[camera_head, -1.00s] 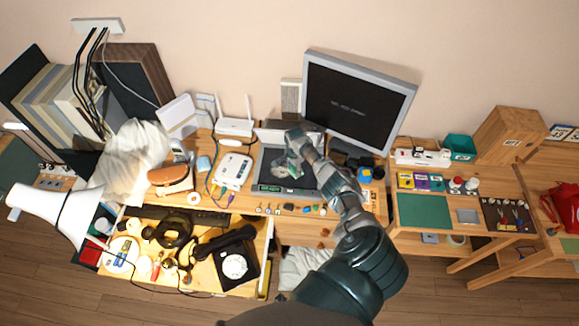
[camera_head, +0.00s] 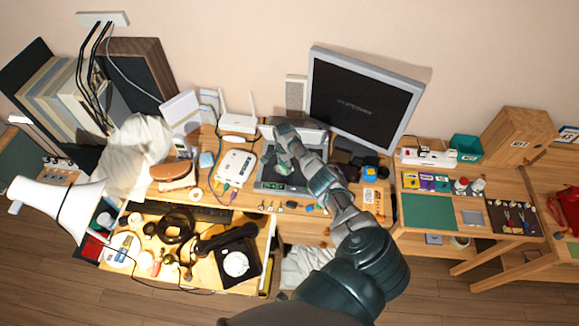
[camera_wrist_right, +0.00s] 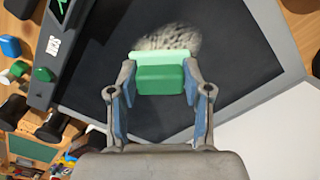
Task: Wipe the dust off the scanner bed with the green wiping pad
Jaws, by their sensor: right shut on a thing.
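The scanner (camera_head: 266,185) stands open on the desk below the wall, left of the monitor. Its dark bed (camera_wrist_right: 250,50) fills much of the right wrist view. A pale grey patch of dust (camera_wrist_right: 168,38) lies on the bed just past the pad. My right gripper (camera_wrist_right: 158,85) is shut on the green wiping pad (camera_wrist_right: 160,78), whose lighter green edge faces the dust. The pad appears to be at the bed, but I cannot tell whether it touches. In the head view, my right gripper (camera_head: 284,163) is over the bed and partly hides it. My left gripper is not in view.
A monitor (camera_head: 362,103) stands right of the scanner. A white router box (camera_head: 236,168) with cables sits to its left. Small items lie along the desk's front edge. An open drawer (camera_head: 190,275) holds a black dial phone (camera_head: 235,262) and clutter.

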